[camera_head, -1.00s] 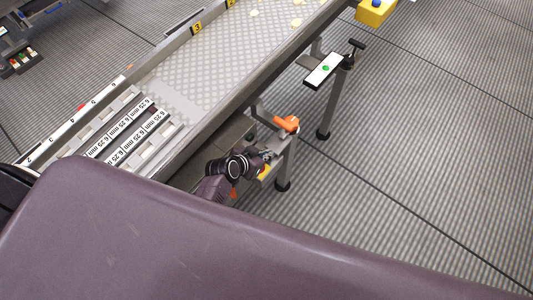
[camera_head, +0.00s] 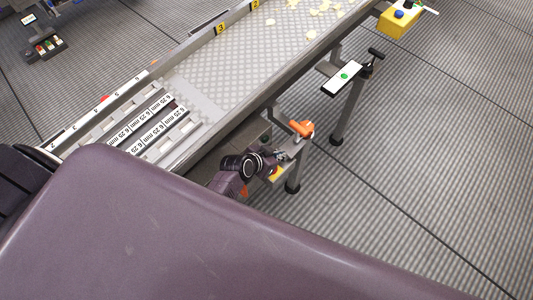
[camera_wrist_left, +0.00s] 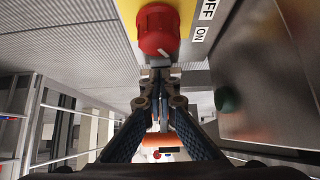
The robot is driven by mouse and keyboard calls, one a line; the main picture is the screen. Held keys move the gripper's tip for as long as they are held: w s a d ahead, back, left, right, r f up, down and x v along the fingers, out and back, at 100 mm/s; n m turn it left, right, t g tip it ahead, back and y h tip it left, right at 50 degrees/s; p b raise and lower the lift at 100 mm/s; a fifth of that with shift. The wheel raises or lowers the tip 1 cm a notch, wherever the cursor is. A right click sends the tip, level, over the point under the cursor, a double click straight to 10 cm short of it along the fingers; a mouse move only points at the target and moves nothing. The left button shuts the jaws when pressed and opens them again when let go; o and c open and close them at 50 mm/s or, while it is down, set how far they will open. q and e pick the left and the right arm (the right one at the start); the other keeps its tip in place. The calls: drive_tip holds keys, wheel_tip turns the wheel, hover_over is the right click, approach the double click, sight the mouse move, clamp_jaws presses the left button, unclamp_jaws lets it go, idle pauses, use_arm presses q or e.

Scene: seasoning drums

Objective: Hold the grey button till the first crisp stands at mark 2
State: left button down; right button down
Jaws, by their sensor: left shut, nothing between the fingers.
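The first crisp (camera_head: 270,22) lies on the belt (camera_head: 235,70) about level with the yellow mark 2 (camera_head: 255,4). Mark 3 (camera_head: 221,28) is farther down the same rail. Several more crisps (camera_head: 292,5) lie farther up the belt. My left gripper (camera_head: 280,157) is below the belt's near side, by an orange part (camera_head: 301,128). In the left wrist view its fingers (camera_wrist_left: 160,68) are shut and empty, with the tips close under a red knob (camera_wrist_left: 158,28) on a yellow box. I cannot make out the grey button; the fingertips may hide it. My right gripper is not in view.
A green button (camera_wrist_left: 227,99) sits on a grey panel right of the fingers. A white plate with a green dot (camera_head: 344,76) and a yellow box (camera_head: 400,22) with a blue button stand beside the belt. Slotted gauge lanes (camera_head: 150,125) are at the belt's lower end.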

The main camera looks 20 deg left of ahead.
use_arm(q)
drive_tip(key=p+v, duration=0.1)
drive_tip(key=v, duration=1)
drive_tip(key=shift+w+r, duration=0.2)
drive_tip(key=shift+r, duration=0.3)
idle(0.4)
drive_tip(key=s+a+f+n+g+y, duration=0.1)
drive_tip(key=s+f+g, duration=0.1)
drive_tip(key=s+f, duration=0.65)
drive_tip(key=s+a+f+g+y, duration=0.1)
drive_tip(key=s+f, duration=0.4)
drive_tip(key=f, duration=0.7)
drive_tip(key=s+a+f+g, duration=0.1)
drive_tip(key=s+f, duration=0.3)
drive_tip(key=s, duration=0.3)
drive_tip(key=s+a+f+g, duration=0.1)
drive_tip(key=s+f, duration=0.3)
drive_tip(key=s, duration=0.4)
drive_tip(key=s+a+f+g+y, duration=0.1)
drive_tip(key=s+f, duration=0.3)
drive_tip(key=s, duration=0.4)
drive_tip(key=shift+s+a+n+g, duration=0.2)
drive_tip(key=shift+a+n+g, duration=0.1)
drive_tip(key=shift+a+g, duration=0.35)
drive_tip(key=shift+d, duration=0.15)
